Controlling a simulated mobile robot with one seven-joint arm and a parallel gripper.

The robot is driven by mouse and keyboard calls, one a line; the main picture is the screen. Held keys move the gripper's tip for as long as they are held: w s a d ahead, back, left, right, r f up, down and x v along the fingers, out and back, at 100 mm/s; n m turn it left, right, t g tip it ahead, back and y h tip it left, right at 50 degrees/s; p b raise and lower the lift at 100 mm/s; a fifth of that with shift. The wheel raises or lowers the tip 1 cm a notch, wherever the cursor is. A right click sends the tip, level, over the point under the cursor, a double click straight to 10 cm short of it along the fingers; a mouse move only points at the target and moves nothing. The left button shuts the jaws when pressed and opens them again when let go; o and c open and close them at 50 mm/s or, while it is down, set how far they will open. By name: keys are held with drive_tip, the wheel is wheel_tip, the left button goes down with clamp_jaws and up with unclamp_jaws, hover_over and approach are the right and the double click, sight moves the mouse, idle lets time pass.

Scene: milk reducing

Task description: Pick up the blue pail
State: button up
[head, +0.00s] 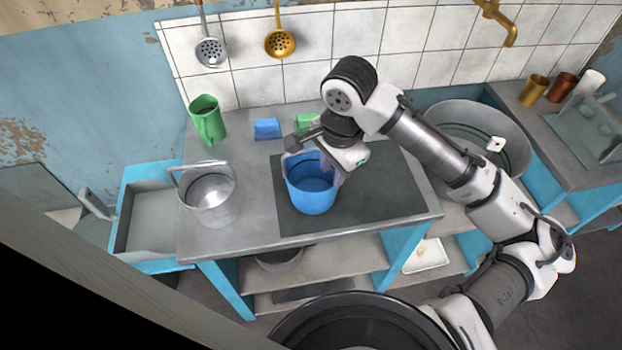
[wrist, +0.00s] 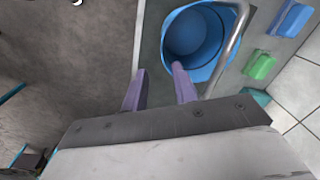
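The blue pail (head: 309,195) stands upright on a dark mat on the worktable. In the wrist view the pail (wrist: 188,40) shows from above, its inside empty and its grey handle (wrist: 233,42) along the right. My gripper (head: 334,172) is at the pail's right rim in the head view. Its purple fingers are apart in the wrist view, where my gripper (wrist: 157,82) has one finger overlapping the pail's near rim and the other outside it. Whether either finger touches the pail I cannot tell.
A metal pail (head: 211,200) stands left of the mat (head: 375,195). A green jug (head: 206,122), blue block (head: 267,129) and green block (head: 305,120) sit near the tiled wall. A large metal basin (head: 480,120) is at right. Ladles hang behind.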

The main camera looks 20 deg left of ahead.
drive_tip(key=f+b, duration=0.1)
drive_tip(key=f, duration=0.3)
drive_tip(key=a+f+b, duration=0.1)
drive_tip(key=f+b, duration=0.1)
drive_tip(key=f, duration=0.2)
drive_tip(key=f+b, duration=0.2)
drive_tip(key=f, duration=0.2)
drive_tip(key=shift+w+a+f, duration=0.2)
drive_tip(key=shift+a+f, duration=0.1)
drive_tip(key=shift+a, duration=0.1)
drive_tip(key=shift+r, duration=0.1)
clamp_jaws()
